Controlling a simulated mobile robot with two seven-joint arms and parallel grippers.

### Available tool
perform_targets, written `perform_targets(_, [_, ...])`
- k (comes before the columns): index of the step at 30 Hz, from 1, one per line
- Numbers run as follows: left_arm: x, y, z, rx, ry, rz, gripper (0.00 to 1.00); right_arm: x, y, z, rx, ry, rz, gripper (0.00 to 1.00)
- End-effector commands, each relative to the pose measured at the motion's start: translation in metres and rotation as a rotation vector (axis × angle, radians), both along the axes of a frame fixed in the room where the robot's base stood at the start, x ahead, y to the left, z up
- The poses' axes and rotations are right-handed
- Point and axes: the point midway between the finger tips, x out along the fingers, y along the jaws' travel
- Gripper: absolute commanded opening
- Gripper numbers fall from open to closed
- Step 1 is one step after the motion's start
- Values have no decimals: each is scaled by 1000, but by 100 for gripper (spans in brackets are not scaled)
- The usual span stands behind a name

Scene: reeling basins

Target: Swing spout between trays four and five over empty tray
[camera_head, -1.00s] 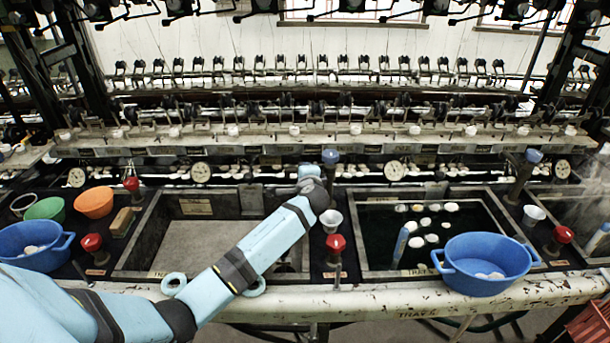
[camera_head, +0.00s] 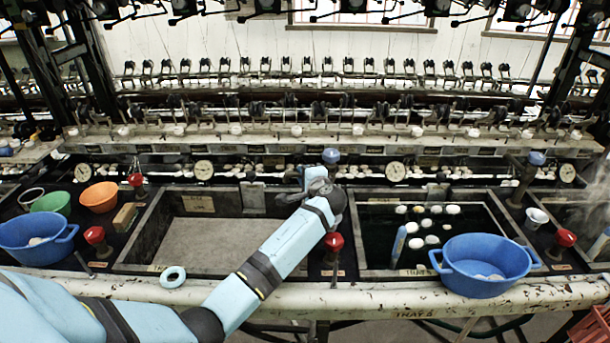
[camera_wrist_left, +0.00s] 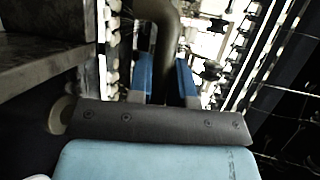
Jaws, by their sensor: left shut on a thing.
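The spout stands on the divider between two trays. Its blue knob (camera_head: 331,155) shows above my gripper in the head view, and its dark pipe (camera_wrist_left: 160,45) lies between the blue fingers in the left wrist view. My left gripper (camera_wrist_left: 163,80) is shut on this pipe. In the head view my arm and gripper cover most of the spout, so I cannot tell where its outlet points. The left tray (camera_head: 136,236) is empty, with a bare grey floor. The right tray (camera_head: 508,222) holds dark water and several white cocoons. My right gripper is not in view.
A blue basin (camera_head: 484,262) stands at the right tray's front edge. Another blue basin (camera_head: 30,238), a green bowl (camera_head: 52,202) and an orange bowl (camera_head: 99,196) are at left. Red-knobbed valves (camera_head: 334,242) stand on the dividers. Reeling machinery runs behind.

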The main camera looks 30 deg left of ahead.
Motion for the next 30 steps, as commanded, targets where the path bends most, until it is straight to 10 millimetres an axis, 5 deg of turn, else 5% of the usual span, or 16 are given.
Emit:
perform_targets(5, [-1, 0, -2, -3, 1, 3, 0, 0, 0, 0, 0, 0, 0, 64])
perform_targets(6, [-1, 0, -2, -3, 1, 3, 24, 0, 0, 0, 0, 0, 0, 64])
perform_targets(9, [-1, 0, -2, -2, 2, 2, 43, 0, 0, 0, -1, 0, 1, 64])
perform_targets(20, [-3, -5, 0, -2, 0, -1, 43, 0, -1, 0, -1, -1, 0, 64])
perform_targets(30, [-40, -60, 11, -5, 0, -2, 43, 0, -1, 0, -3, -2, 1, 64])
